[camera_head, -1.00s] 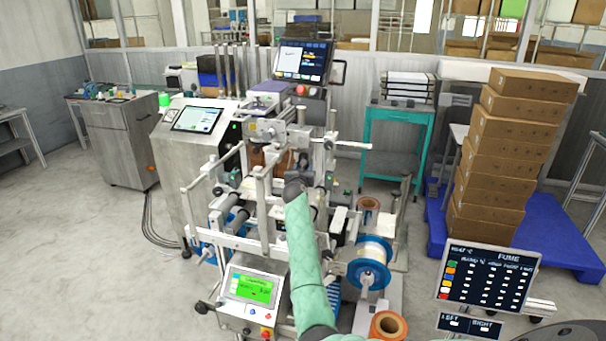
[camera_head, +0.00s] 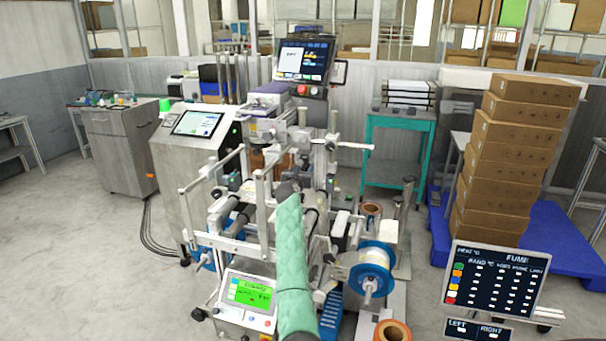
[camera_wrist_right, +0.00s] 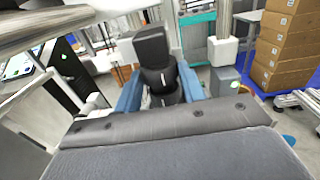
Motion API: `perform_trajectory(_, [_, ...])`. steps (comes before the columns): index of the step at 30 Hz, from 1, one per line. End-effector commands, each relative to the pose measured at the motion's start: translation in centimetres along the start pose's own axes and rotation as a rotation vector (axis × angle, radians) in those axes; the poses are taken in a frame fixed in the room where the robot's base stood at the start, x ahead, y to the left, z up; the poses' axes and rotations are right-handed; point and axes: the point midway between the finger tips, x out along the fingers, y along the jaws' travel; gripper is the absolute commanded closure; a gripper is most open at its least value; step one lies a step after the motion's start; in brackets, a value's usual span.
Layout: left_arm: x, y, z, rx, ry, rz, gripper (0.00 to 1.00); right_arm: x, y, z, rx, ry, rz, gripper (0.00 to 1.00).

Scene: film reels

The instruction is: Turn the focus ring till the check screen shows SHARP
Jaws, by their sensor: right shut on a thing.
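The monitor (camera_head: 303,60) at the back of the machine is lit and has a white panel with short dark text, too small to read for certain. My right gripper (camera_wrist_right: 160,92) shows in the right wrist view with its blue fingers on either side of a black ringed cylinder, which I take for the focus ring (camera_wrist_right: 160,78). The fingers are closed on it. A black block (camera_wrist_right: 151,46) sits just beyond it. In the head view my green-sleeved right arm reaches into the machine's middle, and its dark end (camera_head: 289,189) mostly hides the ring. My left gripper is out of view.
Metal bars and rollers (camera_head: 236,212) crowd around my right arm. A blue-flanged reel (camera_head: 372,266) stands to its right, and a green-lit panel (camera_head: 250,292) in front. Stacked cartons (camera_head: 512,150) stand at the right. The floor at left is open.

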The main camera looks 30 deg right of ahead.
Motion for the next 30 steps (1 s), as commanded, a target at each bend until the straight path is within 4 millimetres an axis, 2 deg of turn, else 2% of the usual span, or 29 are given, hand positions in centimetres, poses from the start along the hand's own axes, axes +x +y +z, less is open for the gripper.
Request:
perform_trajectory(8, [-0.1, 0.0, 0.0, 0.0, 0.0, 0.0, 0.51, 0.0, 0.1, 0.3, 0.001, -0.002, 0.001, 0.83])
perform_trajectory(9, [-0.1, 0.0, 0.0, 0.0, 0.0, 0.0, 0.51, 0.0, 0.1, 0.2, 0.001, -0.002, 0.001, 0.54])
perform_trajectory(12, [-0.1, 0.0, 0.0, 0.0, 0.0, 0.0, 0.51, 0.0, 0.1, 0.2, 0.001, -0.002, 0.001, 0.38])
perform_trajectory(20, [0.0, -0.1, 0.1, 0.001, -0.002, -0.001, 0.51, -0.1, 0.0, 0.0, 0.0, 0.0, 0.0, 0.38])
perform_trajectory(25, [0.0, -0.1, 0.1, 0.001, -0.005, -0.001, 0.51, -1.3, 0.1, -0.2, 0.001, 0.001, 0.0, 0.38])
perform_trajectory(28, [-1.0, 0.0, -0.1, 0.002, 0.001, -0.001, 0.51, -2.8, 0.1, -0.2, 0.002, 0.0, 0.001, 0.38])
perform_trajectory(30, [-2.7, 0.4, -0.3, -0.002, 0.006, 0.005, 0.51, -3.9, 0.1, -0.3, 0.002, 0.0, 0.001, 0.38])
